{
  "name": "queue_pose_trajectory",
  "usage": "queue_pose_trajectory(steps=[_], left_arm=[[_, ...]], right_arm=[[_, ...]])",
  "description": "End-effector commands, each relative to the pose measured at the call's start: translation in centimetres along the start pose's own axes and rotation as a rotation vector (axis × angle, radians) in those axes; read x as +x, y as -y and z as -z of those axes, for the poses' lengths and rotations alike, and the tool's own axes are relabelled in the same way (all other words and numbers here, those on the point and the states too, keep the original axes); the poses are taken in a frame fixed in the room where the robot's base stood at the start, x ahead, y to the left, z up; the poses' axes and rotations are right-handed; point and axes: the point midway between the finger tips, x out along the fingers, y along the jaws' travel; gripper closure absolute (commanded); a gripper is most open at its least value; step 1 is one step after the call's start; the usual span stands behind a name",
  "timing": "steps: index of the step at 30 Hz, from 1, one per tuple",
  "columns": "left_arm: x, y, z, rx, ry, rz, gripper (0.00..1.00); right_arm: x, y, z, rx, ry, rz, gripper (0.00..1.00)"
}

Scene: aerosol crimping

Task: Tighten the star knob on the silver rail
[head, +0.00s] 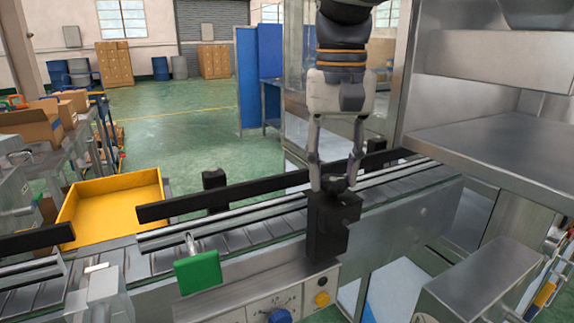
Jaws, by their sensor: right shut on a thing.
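My right gripper (335,184) comes down from the top of the head view, with its fingers pointing down. It is shut on the dark star knob (336,184), which sits on top of a black clamp block (332,225). The fingers partly cover the knob. The block stands at the near side of the conveyor, beside the silver rail (272,202) that runs along it. My left gripper is not in view.
A black guide bar (225,194) runs along the conveyor's far side. A green plate (197,272) stands at the near edge, left of the block. A yellow tray (112,200) lies behind the conveyor. A steel machine housing (490,140) closes off the right side.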

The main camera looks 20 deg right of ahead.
Motion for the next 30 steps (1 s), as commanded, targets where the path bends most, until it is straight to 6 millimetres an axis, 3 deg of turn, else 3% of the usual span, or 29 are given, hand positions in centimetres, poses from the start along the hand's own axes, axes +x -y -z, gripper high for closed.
queue_pose_trajectory(steps=[30], left_arm=[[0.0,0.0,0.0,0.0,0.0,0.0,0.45]], right_arm=[[0.03,-0.32,-0.18,0.953,0.001,-0.001,0.94]])
